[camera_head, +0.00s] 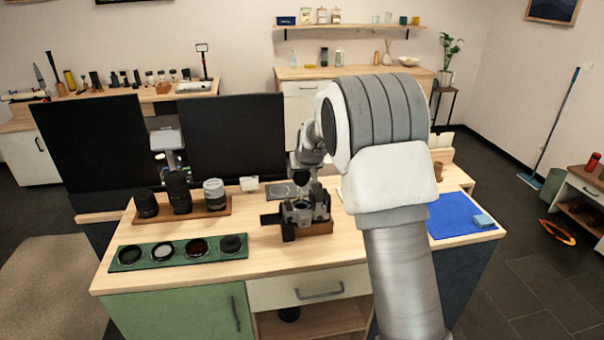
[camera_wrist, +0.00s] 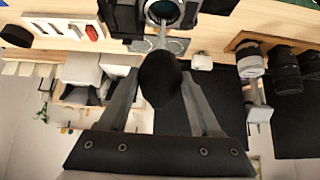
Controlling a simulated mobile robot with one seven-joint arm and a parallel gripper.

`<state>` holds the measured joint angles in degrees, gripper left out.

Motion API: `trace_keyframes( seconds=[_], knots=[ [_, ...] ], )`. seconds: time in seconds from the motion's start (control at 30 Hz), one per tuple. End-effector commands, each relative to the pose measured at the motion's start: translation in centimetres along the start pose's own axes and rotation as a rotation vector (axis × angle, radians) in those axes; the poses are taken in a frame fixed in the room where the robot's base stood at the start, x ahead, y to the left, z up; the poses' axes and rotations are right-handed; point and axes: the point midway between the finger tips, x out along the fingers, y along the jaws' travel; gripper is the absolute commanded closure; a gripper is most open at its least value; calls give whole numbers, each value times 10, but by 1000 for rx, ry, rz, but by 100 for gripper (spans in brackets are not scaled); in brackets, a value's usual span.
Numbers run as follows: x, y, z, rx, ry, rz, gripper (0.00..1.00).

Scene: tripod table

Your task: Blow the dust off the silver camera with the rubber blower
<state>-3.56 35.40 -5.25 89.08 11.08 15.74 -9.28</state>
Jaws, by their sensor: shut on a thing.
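The silver camera (camera_head: 298,211) sits on a small wooden stand (camera_head: 321,228) near the middle of the table, with a dark flap or screen out to its left. In the wrist view the camera (camera_wrist: 178,6) is at the top edge, its round lens opening facing my gripper. My gripper (camera_wrist: 160,76) is shut on the dark bulb of the rubber blower (camera_wrist: 160,84). The blower's thin nozzle points at the opening, its tip at or very near it; I cannot tell whether they touch. In the head view my arm and gripper (camera_head: 304,178) are just above and behind the camera, and the blower is hard to make out.
A wooden tray (camera_head: 224,210) with three lenses and a green tray (camera_head: 128,266) with several round filters lie left of the camera. Dark panels stand behind the table. The front table strip is clear.

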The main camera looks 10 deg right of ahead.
Motion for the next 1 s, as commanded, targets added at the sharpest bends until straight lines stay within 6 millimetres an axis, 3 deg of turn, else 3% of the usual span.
trace_keyframes(
  seconds=[0.37, 1.0],
  knots=[
    [-3, 0, -3, 0, 1, 0, 43],
    [-42, 0, -35, 0, 1, 0, 43]
  ],
)
